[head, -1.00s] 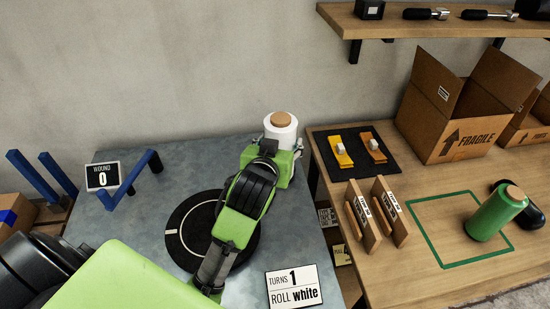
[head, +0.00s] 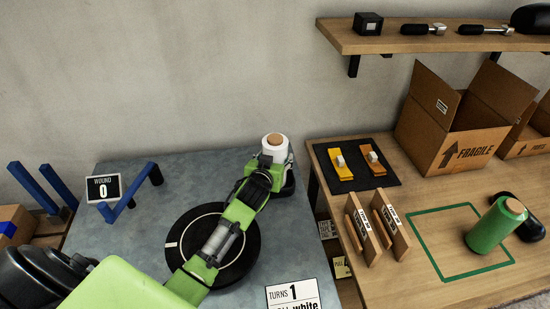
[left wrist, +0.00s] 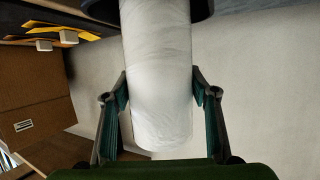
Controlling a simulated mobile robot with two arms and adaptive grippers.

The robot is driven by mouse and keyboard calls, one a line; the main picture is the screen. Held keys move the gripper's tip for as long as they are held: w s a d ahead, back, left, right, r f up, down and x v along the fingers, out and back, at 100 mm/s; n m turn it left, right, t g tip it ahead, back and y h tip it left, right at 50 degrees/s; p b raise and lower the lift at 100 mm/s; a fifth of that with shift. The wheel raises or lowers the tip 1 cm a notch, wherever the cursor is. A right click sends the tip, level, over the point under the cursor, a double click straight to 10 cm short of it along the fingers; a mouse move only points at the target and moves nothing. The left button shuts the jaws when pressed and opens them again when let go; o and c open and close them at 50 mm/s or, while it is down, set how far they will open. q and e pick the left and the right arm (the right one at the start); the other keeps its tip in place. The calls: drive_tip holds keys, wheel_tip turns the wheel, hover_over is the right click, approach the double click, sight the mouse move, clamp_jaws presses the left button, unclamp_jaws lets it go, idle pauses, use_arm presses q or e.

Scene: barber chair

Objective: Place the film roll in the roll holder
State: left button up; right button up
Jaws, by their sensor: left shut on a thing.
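The white film roll (head: 274,148) with a brown core stands upright at the back right corner of the grey table (head: 140,190). My left gripper (head: 272,165) is shut on it from the front. In the left wrist view the white roll (left wrist: 158,75) is between the two fingers of my left gripper (left wrist: 160,95). A dark round base (left wrist: 203,8) is at one end of the roll there. It may be the roll holder; I cannot tell whether the roll rests on it. My right gripper is not in view.
A black turntable (head: 240,255) lies under my left arm. A blue frame (head: 132,192), a WOUND 0 display (head: 103,187) and a TURNS 1 ROLL white card (head: 293,293) stand around it. A green roll (head: 496,226) and cardboard box (head: 440,145) occupy the wooden table at right.

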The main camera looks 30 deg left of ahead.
use_arm(q)
drive_tip(key=shift+f, duration=0.1)
drive_tip(key=shift+f, duration=0.15)
drive_tip(key=o, duration=1.5)
drive_tip(key=v, duration=1.2)
drive_tip(key=shift+d, duration=0.1)
